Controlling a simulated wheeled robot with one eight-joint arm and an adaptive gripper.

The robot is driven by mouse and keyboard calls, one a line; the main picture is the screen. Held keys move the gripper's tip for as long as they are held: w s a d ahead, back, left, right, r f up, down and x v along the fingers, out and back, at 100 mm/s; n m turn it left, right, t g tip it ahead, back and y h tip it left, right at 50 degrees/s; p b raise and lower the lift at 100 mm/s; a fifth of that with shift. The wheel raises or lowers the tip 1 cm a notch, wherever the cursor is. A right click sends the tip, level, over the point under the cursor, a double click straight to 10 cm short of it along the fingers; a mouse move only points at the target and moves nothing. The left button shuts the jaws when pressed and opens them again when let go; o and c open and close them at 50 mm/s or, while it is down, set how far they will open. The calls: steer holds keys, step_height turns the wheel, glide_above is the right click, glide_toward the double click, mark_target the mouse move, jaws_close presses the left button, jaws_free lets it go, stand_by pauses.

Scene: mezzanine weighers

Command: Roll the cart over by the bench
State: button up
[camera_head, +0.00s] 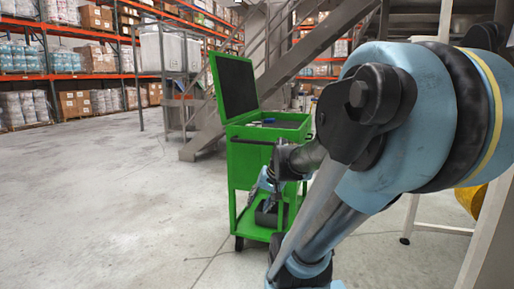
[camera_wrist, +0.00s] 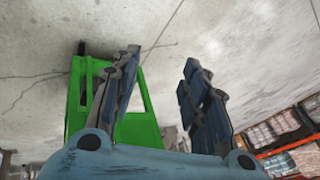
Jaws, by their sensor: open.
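A green cart (camera_head: 243,160) stands upright on the concrete floor near the middle of the head view, its dark-lined lid raised. A few small items sit in its open top. In the wrist view the cart's green frame (camera_wrist: 140,130) shows at the left, behind and beside the left finger. My gripper (camera_wrist: 162,55) is open, with bare floor between its fingertips. In the head view my arm covers the cart's right side and most of my gripper, so contact with the cart cannot be told. A pale-legged frame (camera_head: 411,214) at the right may be the bench; most of it is hidden.
A metal staircase (camera_head: 303,70) rises right behind the cart. Orange shelving (camera_head: 128,70) with boxes and sacks lines the back. A grey rack with white bins (camera_head: 172,50) stands left of the stairs. The floor (camera_head: 110,200) left of the cart is clear.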

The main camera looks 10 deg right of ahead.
steer(key=w+r+m+t+y, duration=0.25)
steer(key=w+r, duration=0.25)
steer(key=w, duration=0.6)
steer(key=m+t, duration=0.8)
steer(key=m, duration=0.3)
glide_toward(258, 143)
steer(key=shift+h, duration=0.25)
steer(key=x, duration=1.2)
steer(key=shift+w+r, duration=0.1)
steer(key=shift+r, duration=0.05)
jaws_close()
